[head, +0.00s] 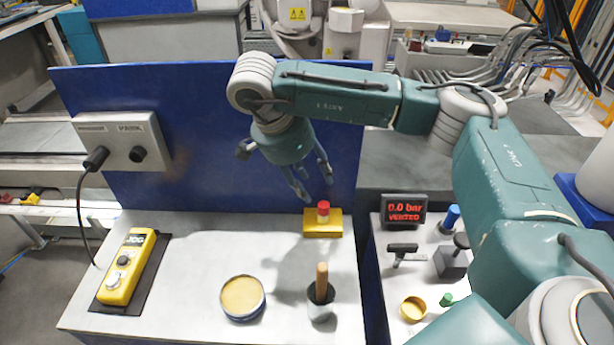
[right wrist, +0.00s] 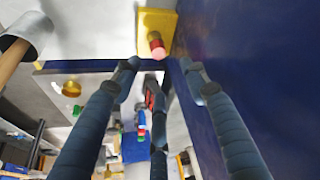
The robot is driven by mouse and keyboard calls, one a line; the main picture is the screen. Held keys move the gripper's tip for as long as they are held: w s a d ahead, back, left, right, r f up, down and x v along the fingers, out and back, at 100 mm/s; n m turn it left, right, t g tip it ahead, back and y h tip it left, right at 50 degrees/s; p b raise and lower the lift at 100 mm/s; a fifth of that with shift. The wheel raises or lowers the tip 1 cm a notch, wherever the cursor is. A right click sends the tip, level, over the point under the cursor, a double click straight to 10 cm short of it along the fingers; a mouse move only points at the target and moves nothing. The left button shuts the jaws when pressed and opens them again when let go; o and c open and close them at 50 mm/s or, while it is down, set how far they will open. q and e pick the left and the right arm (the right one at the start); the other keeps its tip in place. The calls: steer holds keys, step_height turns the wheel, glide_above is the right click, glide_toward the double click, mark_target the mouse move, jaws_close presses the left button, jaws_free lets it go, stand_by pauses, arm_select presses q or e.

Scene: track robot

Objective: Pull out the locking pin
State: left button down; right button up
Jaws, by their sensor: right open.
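A short red-topped pin (head: 323,209) with a pale band stands upright in a yellow block (head: 314,226) on the white bench. It looks like the locking pin. My right gripper (head: 316,188) is open and empty, its fingers pointing down just above and behind the pin. In the right wrist view the pin (right wrist: 156,45) and block (right wrist: 160,20) lie beyond the spread fingertips (right wrist: 161,76), near the top of the picture. The fingers do not appear to touch the pin. My left gripper is not in view.
A blue panel (head: 200,130) rises behind the bench. A yellow pendant (head: 126,270) lies left. The right-hand bench holds a red-lit display (head: 404,210) reading "0.0 bar VENTED".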

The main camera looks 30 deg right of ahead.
mark_target(324, 204)
steer(key=p+x, duration=0.2)
steer(key=x, duration=0.6)
steer(key=shift+s+f, duration=0.1)
steer(key=shift+f, duration=0.05)
steer(key=shift+d+f, duration=0.25)
steer(key=shift+f, duration=0.4)
steer(key=shift+r, duration=0.1)
jaws_close()
